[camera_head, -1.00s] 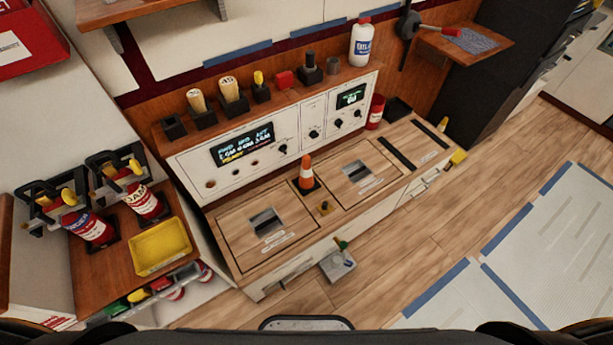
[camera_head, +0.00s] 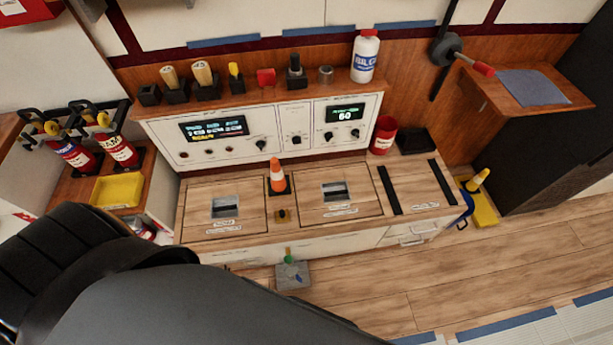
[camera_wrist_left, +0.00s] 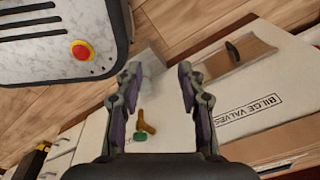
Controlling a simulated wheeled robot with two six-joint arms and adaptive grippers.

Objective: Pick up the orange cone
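The orange cone (camera_head: 277,177) with a white band stands upright on a square black base. It is on the wooden counter (camera_head: 360,212), between two hatch panels and in front of the white control panel. My left gripper (camera_wrist_left: 158,85) is open and empty in the left wrist view. The cone does not show in that view. In the head view, my dark arm covers the lower left and its gripper is not visible. My right gripper is in neither view.
A grey block with a green-knobbed valve (camera_head: 291,273) is below the counter's front edge. It also shows in the left wrist view (camera_wrist_left: 145,127). A red can (camera_head: 383,135) stands at the counter's right back.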

